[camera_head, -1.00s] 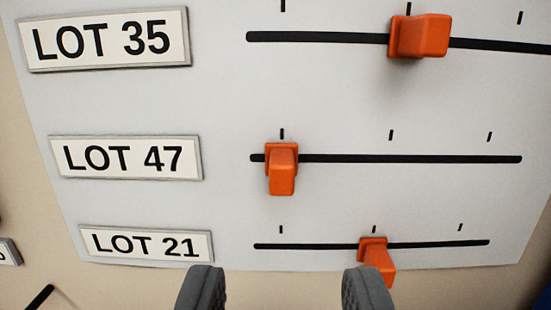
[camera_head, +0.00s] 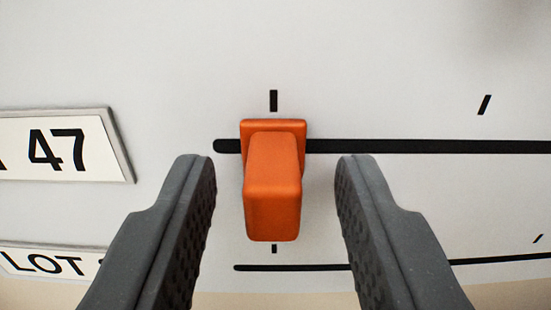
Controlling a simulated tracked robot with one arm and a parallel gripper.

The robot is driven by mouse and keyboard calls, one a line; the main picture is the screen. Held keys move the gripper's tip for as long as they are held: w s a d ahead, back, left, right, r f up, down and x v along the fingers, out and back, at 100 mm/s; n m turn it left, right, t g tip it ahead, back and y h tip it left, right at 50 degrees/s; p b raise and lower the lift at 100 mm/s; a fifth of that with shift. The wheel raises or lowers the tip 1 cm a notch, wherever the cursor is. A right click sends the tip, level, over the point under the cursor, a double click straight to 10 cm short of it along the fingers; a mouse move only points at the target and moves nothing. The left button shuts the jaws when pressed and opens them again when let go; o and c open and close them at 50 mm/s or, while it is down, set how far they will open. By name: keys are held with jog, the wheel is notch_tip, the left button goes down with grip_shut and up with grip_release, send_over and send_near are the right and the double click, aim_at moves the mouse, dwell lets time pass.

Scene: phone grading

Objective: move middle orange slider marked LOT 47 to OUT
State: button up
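The orange slider (camera_head: 272,188) of the LOT 47 row stands at the left end of its black slot (camera_head: 430,146), below the leftmost tick. Its label plate (camera_head: 58,148) is cut off at the left edge, with "47" readable. My gripper (camera_head: 276,172) is open, with one dark grey finger on each side of the slider. A gap shows between each finger and the slider, wider on the right. No OUT marking is readable in this view.
The LOT 21 row lies below, with its label plate (camera_head: 50,262) partly cut off and its slot (camera_head: 310,267) partly behind the fingers. A second tick (camera_head: 484,105) sits at the upper right. The slot right of the slider is clear.

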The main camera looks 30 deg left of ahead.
jog(key=shift+w+a, duration=0.1)
jog(key=shift+w, duration=0.05)
grip_shut()
